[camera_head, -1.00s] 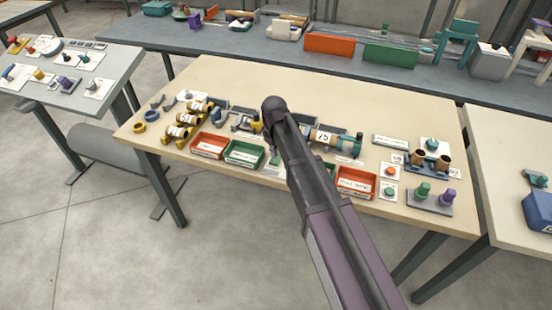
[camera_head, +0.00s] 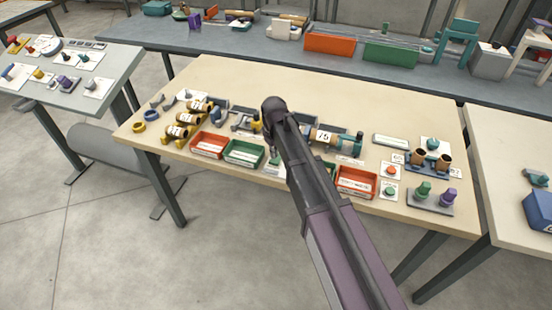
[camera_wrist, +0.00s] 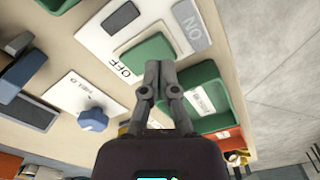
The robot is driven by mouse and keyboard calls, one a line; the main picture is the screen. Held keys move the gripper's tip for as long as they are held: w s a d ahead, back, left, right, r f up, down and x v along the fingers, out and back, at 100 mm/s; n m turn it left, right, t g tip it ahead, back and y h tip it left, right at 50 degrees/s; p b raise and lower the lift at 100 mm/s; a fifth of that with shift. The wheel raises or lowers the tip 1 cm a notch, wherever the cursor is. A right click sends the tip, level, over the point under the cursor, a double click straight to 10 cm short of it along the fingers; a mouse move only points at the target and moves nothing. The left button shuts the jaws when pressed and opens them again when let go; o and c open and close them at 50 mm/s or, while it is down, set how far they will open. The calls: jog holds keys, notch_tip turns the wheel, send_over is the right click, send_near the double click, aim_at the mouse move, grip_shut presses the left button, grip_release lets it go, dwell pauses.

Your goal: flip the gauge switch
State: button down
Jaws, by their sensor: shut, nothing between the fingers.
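A white plate marked ON and OFF (camera_wrist: 172,32) carries a green switch piece (camera_wrist: 146,50) by the OFF mark and a grey pad by the ON mark. My gripper (camera_wrist: 160,68) is shut and empty. In the wrist view its fingertips overlap the edge of the green piece on the OFF side; I cannot tell whether they touch it. In the head view, the switch area (camera_head: 274,160) lies beside the green tray, partly covered by my arm.
A blue knob (camera_wrist: 93,119) stands on a white plate beside the switch. A green tray (camera_head: 244,153) and a red tray (camera_head: 210,146) lie along the table's front edge. Another red tray (camera_head: 356,182) is right of my arm. Bare tabletop (camera_head: 220,80) lies behind.

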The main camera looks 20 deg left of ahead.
aim_at(274, 161)
jog(key=shift+f+b, duration=1.1)
jog(key=shift+f, duration=0.1)
dwell(1.0)
jog(key=shift+r, duration=0.1)
jog(key=shift+r+p, duration=3.5)
jog(key=shift+p, duration=0.05)
jog(key=d+m, duration=0.2)
jog(key=d, duration=0.5)
jog(key=s+d+m, duration=0.1)
jog(key=d+m, duration=0.1)
jog(key=d, duration=0.5)
jog(key=s+d+m, duration=0.1)
jog(key=d, duration=0.7)
jog(key=shift+s+m, duration=0.25)
jog(key=shift+m, duration=0.15)
jog(key=s+d+m, duration=0.3)
jog(key=s+d, duration=0.1)
jog(key=d, duration=0.4)
jog(key=s+d+m, duration=0.2)
jog(key=s+d, duration=0.2)
jog(key=d, duration=0.5)
jog(key=shift+m, duration=0.4)
